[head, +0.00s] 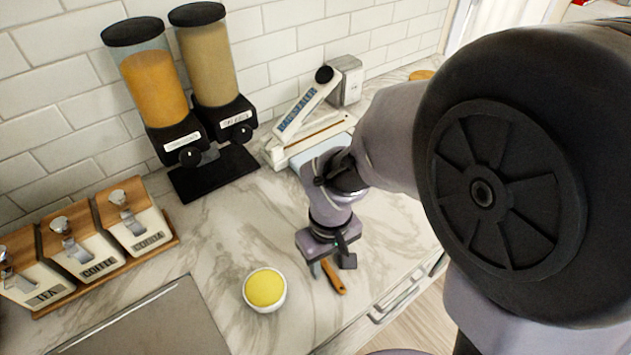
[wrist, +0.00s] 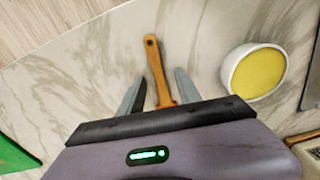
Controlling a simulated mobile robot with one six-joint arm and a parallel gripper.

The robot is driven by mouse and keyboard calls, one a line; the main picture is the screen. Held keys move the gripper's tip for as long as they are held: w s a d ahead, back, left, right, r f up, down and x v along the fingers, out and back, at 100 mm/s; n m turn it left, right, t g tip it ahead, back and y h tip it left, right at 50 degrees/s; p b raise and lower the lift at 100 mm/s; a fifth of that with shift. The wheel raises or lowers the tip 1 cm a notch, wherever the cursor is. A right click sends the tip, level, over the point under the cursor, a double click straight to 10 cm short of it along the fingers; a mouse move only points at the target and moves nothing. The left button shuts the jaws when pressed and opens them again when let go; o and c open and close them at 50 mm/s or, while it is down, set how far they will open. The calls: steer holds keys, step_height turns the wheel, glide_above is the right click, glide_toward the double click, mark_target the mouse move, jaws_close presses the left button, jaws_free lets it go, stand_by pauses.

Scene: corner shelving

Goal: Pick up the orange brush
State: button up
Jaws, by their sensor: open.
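The orange brush (head: 334,277) lies on the marble counter near its front edge. In the head view its upper end is hidden by my gripper (head: 330,268). In the wrist view the brush handle (wrist: 155,68) with a hole at its end lies between the two fingers of my gripper (wrist: 158,88), and its other end is hidden behind the gripper body. The fingers are open, one on each side of the handle, with gaps. I cannot tell how far above the counter the fingertips are.
A white bowl with yellow contents (head: 265,288) stands left of my gripper; it also shows in the wrist view (wrist: 255,70). The counter between is clear.

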steer(key=shift+r, duration=0.1)
jaws_close()
